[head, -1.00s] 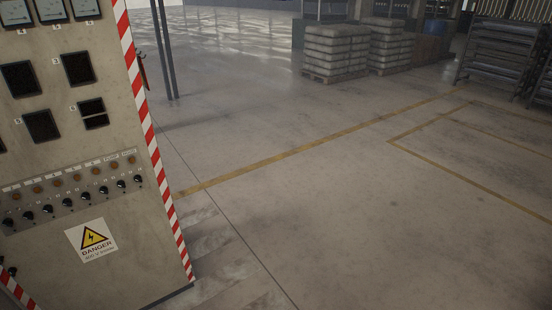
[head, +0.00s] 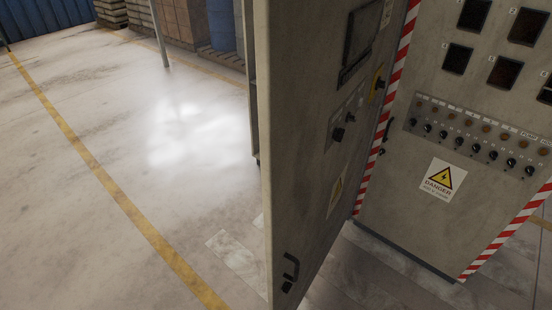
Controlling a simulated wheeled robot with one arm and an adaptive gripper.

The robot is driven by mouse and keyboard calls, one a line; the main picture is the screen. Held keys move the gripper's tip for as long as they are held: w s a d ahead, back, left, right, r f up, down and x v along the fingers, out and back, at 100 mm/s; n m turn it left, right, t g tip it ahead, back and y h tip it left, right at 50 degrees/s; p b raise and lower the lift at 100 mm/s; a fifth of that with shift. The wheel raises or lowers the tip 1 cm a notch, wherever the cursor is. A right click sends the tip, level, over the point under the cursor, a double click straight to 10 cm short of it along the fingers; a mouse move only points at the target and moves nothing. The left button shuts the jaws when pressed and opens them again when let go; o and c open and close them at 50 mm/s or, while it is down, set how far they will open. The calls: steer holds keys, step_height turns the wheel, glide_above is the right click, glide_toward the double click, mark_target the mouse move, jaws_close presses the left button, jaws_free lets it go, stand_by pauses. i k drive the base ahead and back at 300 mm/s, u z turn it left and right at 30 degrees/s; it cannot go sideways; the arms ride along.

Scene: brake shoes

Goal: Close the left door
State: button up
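The left door (head: 318,150) is a grey cabinet door in the head view. It stands open, swung out toward me, and I see it at a steep angle with its near edge facing me. A black handle (head: 289,272) sits low on the door near that edge. The door carries a dark panel, knobs and a warning label. The cabinet front (head: 400,185) with its red and white striped edging is to the right of the door. My gripper is not in view.
Open floor with a yellow line (head: 130,210) lies to the left. Stacked goods, a blue drum (head: 221,25) and a thin post stand at the back.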

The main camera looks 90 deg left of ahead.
mark_target(308, 194)
steer(key=u, duration=2.7)
steer(key=i, duration=0.45)
steer(key=k, duration=1.25)
steer(key=u, duration=0.5)
steer(key=i, duration=0.65)
steer(key=u, duration=0.45)
